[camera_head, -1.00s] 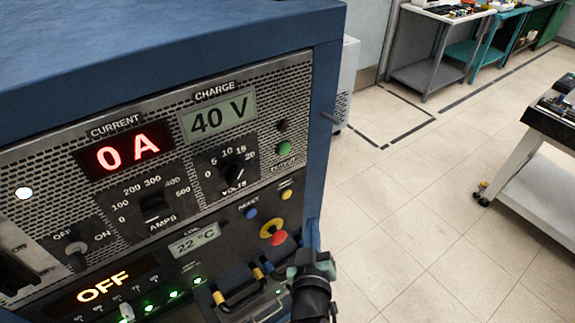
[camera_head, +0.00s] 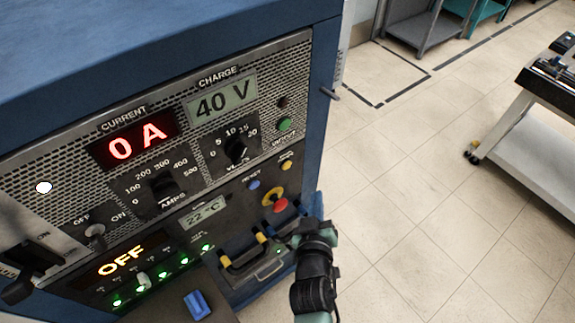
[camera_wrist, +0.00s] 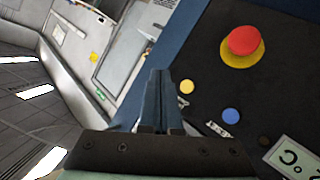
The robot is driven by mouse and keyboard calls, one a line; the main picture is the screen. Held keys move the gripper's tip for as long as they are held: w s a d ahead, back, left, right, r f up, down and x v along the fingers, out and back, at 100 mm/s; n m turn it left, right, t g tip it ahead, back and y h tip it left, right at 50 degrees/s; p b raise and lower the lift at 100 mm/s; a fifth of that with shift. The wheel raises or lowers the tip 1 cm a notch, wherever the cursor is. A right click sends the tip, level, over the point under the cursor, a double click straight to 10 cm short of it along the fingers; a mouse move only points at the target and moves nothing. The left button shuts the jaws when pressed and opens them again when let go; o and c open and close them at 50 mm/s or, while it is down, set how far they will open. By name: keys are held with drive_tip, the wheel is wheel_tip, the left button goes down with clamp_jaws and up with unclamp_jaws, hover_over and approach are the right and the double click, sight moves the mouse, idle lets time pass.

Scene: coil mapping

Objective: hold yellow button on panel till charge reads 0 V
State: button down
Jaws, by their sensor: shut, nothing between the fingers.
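The blue cabinet's panel (camera_head: 115,210) fills the left of the head view. The charge display (camera_head: 221,99) reads 40 V. The small yellow button (camera_head: 287,166) is near the panel's right edge, above a red knob on a yellow ring (camera_head: 275,201) and right of the blue reset button (camera_head: 253,184). In the wrist view the yellow button (camera_wrist: 187,87) shows just right of my gripper (camera_wrist: 157,78). My gripper's fingers are shut with nothing between them. They look apart from the button, though depth is hard to judge. My wrist shows low centre in the head view.
The current display (camera_head: 132,140) reads 0 A. The tiled floor (camera_head: 420,190) is clear on the right, with a wheeled cart (camera_head: 540,130) beyond.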

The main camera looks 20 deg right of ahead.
sight(287, 165)
drive_tip(key=w+a+b, duration=0.2)
drive_tip(key=w+b, duration=0.2)
drive_tip(key=w, duration=0.3)
drive_tip(key=shift+w+a, duration=0.25)
drive_tip(key=shift+a, duration=0.1)
drive_tip(key=shift+w, duration=0.15)
idle(1.6)
drive_tip(key=shift+w+a+b, duration=0.15)
drive_tip(key=shift+w+b, duration=0.1)
drive_tip(key=shift+b, duration=0.15)
drive_tip(key=shift+w+a+b, duration=0.15)
drive_tip(key=shift+w+b, duration=0.15)
drive_tip(key=shift+w, duration=0.05)
idle(4.5)
